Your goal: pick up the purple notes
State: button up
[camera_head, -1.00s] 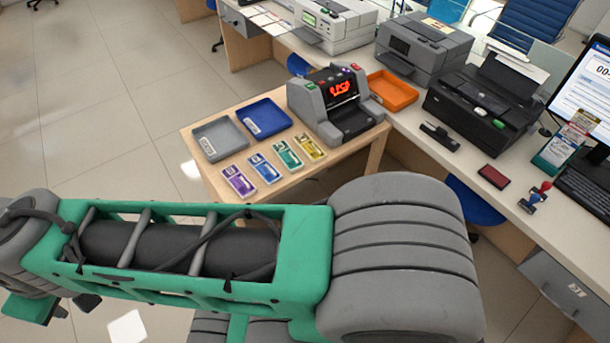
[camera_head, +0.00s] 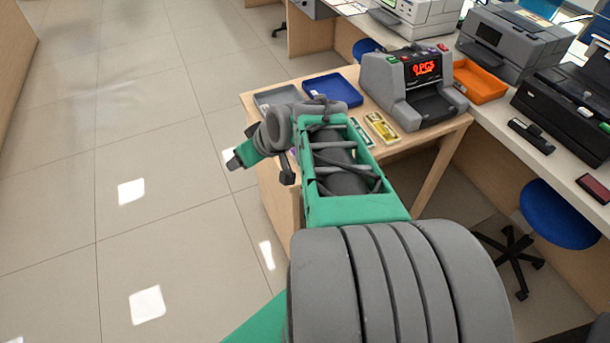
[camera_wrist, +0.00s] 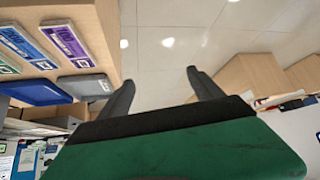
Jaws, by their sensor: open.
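The purple notes (camera_wrist: 65,42) lie in a light holder on the wooden side table, at the upper left of the wrist view. In the head view my arm hides nearly all of them. My gripper (camera_wrist: 148,78) is open, with nothing between its fingers. In the wrist view its fingers point at the floor past the table edge, with the purple notes off to the left and apart from them. In the head view my gripper (camera_head: 258,166) is at the table's left edge.
Blue notes (camera_wrist: 25,45) lie beside the purple ones. A grey tray (camera_head: 275,98), a blue tray (camera_head: 333,88), yellow notes (camera_head: 381,127) and a note counter (camera_head: 412,90) share the table. An orange tray (camera_head: 482,84) is right of the counter. Open floor lies left.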

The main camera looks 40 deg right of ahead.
jog(key=shift+o, duration=0.3)
jog(key=d+f+t+b, duration=0.1)
jog(key=d+f+b, duration=0.1)
jog(key=d+f, duration=0.1)
jog(key=d+f+m+t+h+b, duration=0.1)
jog(key=d+f+b, duration=0.2)
jog(key=d+f, duration=0.1)
jog(key=d+f+b, duration=0.2)
jog(key=d+f, duration=0.1)
jog(key=f, duration=0.1)
jog(key=shift+s+d+f+m+t, duration=0.1)
jog(key=shift+s+d+m+t, duration=0.05)
jog(key=shift+d+m+t, duration=0.2)
jog(key=s+d+b, duration=0.1)
jog(key=d, duration=0.1)
jog(key=d+f+t+h+b, duration=0.1)
jog(key=d, duration=0.2)
jog(key=s+d+f+m+t+h+b, duration=0.1)
jog(key=d+b, duration=0.1)
jog(key=shift+s+d+t, duration=0.2)
jog(key=shift+s+t, duration=0.05)
jog(key=shift+s, duration=0.1)
jog(key=shift+h, duration=0.3)
jog(key=x, duration=0.7)
jog(key=shift+w+d+f+b, duration=0.1)
jog(key=shift+w+f+b, duration=0.1)
jog(key=shift+b, duration=0.2)
jog(key=shift+r, duration=0.1)
jog(key=c, duration=1.5)
